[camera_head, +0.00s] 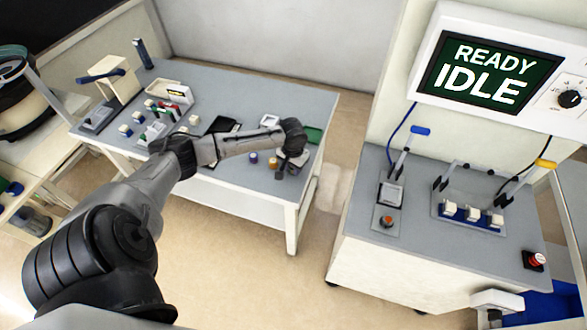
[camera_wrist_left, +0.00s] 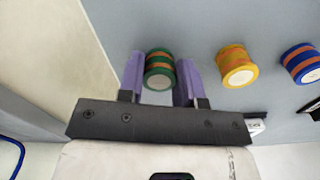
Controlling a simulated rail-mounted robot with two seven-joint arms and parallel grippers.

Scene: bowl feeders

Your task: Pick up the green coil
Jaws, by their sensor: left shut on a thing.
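The green coil (camera_wrist_left: 159,70), with orange bands and a pale round end, stands between the two purple fingers of my left gripper (camera_wrist_left: 160,60) in the left wrist view. The fingers are shut on it, one on each side. In the head view my left gripper (camera_head: 281,170) is low over the right part of the grey table; the green coil cannot be made out there. A yellow coil (camera_wrist_left: 238,67) and a blue coil (camera_wrist_left: 301,63) stand beside it in a row.
The grey table (camera_head: 232,85) also holds a green block (camera_head: 314,135), a black tray (camera_head: 222,126) and several small parts at the left. A lever console (camera_head: 410,220) stands to the right across a floor gap. A screen (camera_head: 487,72) reads READY IDLE.

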